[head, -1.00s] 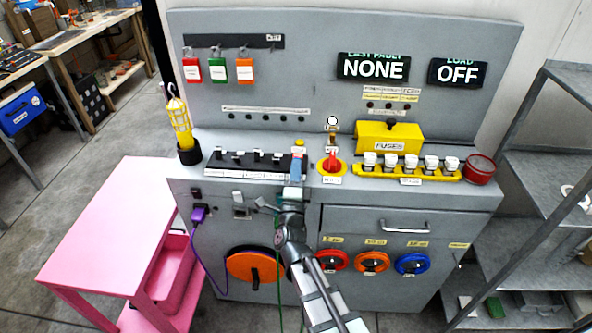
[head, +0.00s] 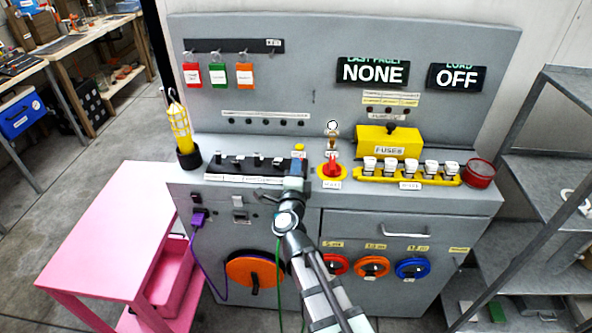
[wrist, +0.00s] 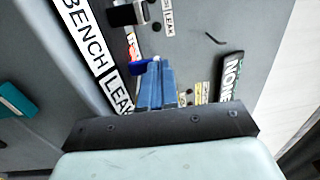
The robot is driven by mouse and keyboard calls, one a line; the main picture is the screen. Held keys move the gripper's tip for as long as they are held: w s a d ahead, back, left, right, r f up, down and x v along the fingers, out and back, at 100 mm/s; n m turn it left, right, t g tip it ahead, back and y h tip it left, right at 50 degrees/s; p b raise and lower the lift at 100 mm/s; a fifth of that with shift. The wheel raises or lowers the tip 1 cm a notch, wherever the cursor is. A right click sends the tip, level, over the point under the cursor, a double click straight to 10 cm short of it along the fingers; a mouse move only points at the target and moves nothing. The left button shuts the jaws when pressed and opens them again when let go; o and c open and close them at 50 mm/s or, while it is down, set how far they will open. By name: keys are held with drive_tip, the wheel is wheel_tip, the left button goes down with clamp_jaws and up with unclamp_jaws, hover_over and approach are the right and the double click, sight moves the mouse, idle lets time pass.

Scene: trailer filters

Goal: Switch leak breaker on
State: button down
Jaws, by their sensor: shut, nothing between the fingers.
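A red rotary knob (head: 331,170) is just right of my gripper, with the yellow fuse row (head: 408,176) beyond. The load display (head: 457,77) reads OFF; the fault display (head: 373,71) reads NONE. A yellow lamp (head: 180,128) stands at the ledge's left end.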

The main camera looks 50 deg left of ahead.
drive_tip(key=shift+w+a+r, duration=0.15)
drive_tip(key=shift+r, duration=0.05)
drive_tip(key=shift+w+a+r, duration=0.2)
idle(0.3)
drive_tip(key=shift+d, duration=0.1)
drive_tip(key=v, duration=1.2)
drive_tip(key=shift+r, duration=0.1)
